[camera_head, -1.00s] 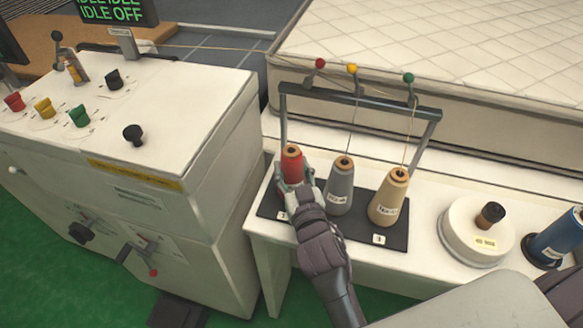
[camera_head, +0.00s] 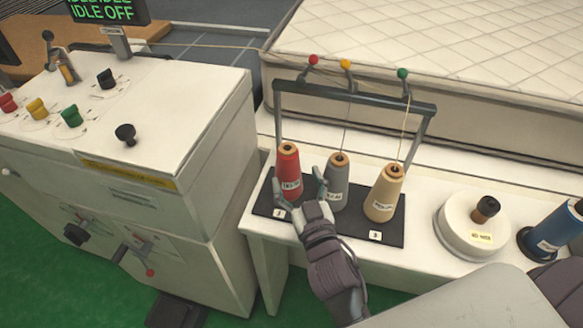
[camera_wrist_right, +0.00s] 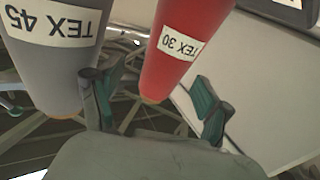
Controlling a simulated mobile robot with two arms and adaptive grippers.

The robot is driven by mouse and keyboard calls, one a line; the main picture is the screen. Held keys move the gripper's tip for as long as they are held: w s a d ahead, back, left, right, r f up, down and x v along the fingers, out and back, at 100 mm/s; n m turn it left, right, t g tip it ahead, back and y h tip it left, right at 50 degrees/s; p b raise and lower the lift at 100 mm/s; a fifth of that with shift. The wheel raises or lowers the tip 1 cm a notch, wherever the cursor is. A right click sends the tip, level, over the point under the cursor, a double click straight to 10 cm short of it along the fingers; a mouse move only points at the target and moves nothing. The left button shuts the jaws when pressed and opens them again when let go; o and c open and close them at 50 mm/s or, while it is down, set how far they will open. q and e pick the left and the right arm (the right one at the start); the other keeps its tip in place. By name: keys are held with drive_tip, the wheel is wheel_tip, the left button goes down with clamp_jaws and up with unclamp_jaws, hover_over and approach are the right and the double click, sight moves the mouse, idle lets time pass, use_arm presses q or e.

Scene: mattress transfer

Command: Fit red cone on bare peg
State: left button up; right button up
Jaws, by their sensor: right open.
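The red cone (camera_head: 289,172) stands upright at the left end of the black base plate (camera_head: 263,203), its label showing. It covers the place below it, so no bare peg shows there. My right gripper (camera_head: 298,190) is open just in front of the red cone. In the right wrist view the red cone (camera_wrist_right: 187,42) shows between the two spread fingers of my right gripper (camera_wrist_right: 157,103), with visible gaps beside it. One finger lies between the red cone and the grey cone (camera_wrist_right: 52,60). My left gripper is not in view.
The grey cone (camera_head: 337,188) and beige cone (camera_head: 384,195) stand close to the right on the plate. A metal thread frame (camera_head: 350,96) rises behind the cones. The control cabinet (camera_head: 190,120) is at left.

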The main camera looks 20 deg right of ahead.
sight(289, 169)
drive_tip(key=shift+s+a+f+m+h, duration=0.1)
drive_tip(key=shift+s+a+m, duration=0.1)
drive_tip(key=shift+s, duration=0.4)
drive_tip(key=shift+s+a+f+m+h, duration=0.1)
drive_tip(key=shift+s+a+m, duration=0.05)
drive_tip(key=shift+s, duration=0.4)
drive_tip(key=shift+s+a+f+m+h, duration=0.1)
drive_tip(key=shift+s+a+m, duration=0.1)
drive_tip(key=shift+s, duration=0.4)
drive_tip(key=w, duration=0.8)
drive_tip(key=shift+w+d+r, duration=0.15)
drive_tip(key=shift+d+r, duration=0.05)
drive_tip(key=shift+w+r+p, duration=0.1)
drive_tip(key=shift+r+p, duration=0.4)
drive_tip(key=shift+r, duration=0.35)
